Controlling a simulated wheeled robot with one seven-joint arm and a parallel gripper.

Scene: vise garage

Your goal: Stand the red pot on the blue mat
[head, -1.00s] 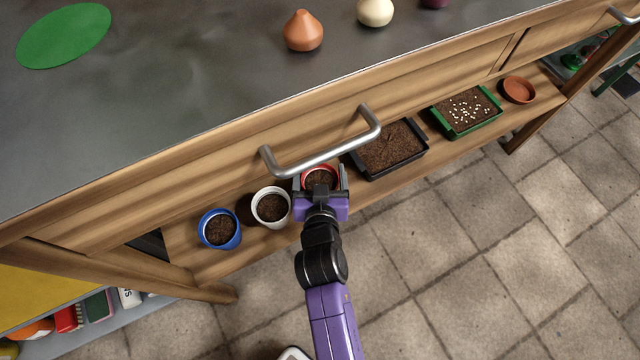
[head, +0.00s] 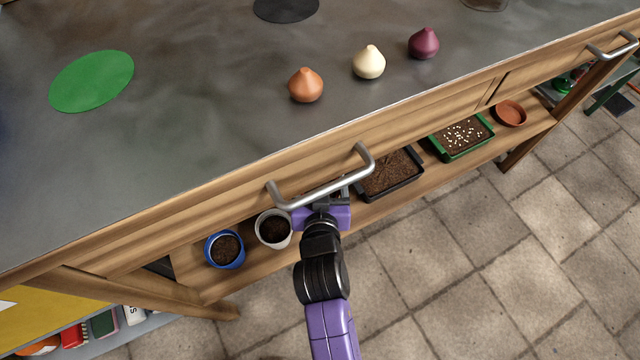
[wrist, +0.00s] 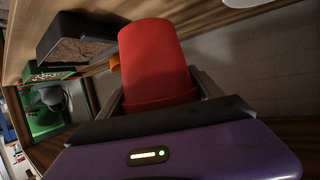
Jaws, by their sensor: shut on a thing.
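The red pot (wrist: 155,65) fills the middle of the wrist view, between the two fingers of my gripper (wrist: 160,98). My gripper is shut on it. In the head view my gripper (head: 325,205) is at the lower shelf, just under the drawer handle, and the pot is hidden there behind the handle and my gripper. No blue mat shows in any view. A green round mat (head: 92,81) and a dark round mat (head: 286,8) lie on the grey bench top.
A metal drawer handle (head: 325,190) juts out over my gripper. White (head: 273,229) and blue (head: 224,250) pots stand left of it on the shelf; a black tray (head: 392,178) and green tray (head: 462,139) stand right. Three bulbs (head: 368,62) sit near the bench edge.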

